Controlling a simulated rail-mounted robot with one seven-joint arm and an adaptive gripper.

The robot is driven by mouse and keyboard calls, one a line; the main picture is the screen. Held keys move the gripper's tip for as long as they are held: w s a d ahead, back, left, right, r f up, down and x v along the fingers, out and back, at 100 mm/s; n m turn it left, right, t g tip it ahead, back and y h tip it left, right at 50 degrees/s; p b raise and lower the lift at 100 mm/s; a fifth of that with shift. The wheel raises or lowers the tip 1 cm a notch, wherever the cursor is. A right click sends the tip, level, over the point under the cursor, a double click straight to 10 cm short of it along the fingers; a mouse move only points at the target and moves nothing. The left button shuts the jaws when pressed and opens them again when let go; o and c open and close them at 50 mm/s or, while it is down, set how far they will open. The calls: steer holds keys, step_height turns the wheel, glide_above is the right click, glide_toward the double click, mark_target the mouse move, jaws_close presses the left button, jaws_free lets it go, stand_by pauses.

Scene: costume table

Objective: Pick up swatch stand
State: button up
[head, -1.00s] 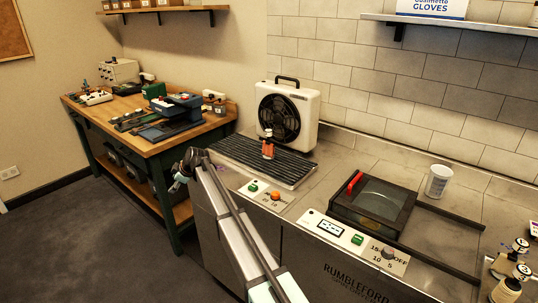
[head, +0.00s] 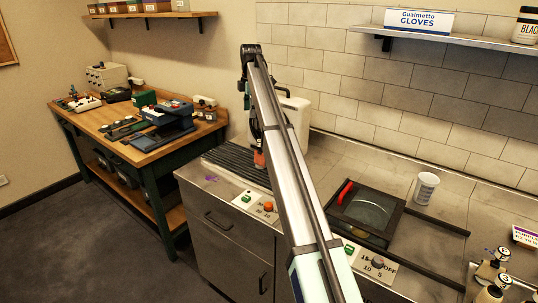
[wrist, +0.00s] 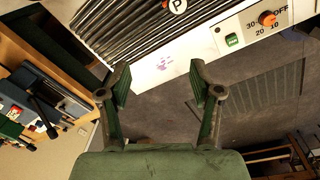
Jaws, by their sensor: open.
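I cannot make out a swatch stand for certain in either view. My gripper (wrist: 160,82) is open and empty in the wrist view, its two fingers spread apart. Beyond the fingertips lie the counter's edge and a ridged black grille. In the head view my gripper is small and partly hidden by my arm, so its jaws are unclear there. A red-orange bottle (head: 259,160) stands on the grille, partly behind my arm. Its round top marked P (wrist: 177,6) shows at the upper edge of the wrist view.
A black-framed glass-lidded unit (head: 368,212) and a white cup (head: 426,187) are to the right. A wooden bench (head: 95,118) with tools stands left. Open floor lies in front.

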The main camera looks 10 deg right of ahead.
steer(key=d+r, duration=0.3)
steer(key=d, duration=0.1)
glide_above(260, 141)
steer(key=shift+g, duration=0.4)
steer(key=f, duration=0.8)
steer(key=f+p, duration=0.1)
steer(key=f, duration=0.3)
steer(key=shift+w+d, duration=0.1)
steer(key=shift+w, duration=0.3)
steer(key=shift+s+f+p, duration=0.15)
steer(key=shift+f+p, duration=1.05)
steer(key=shift+f, duration=1.55)
jaws_close()
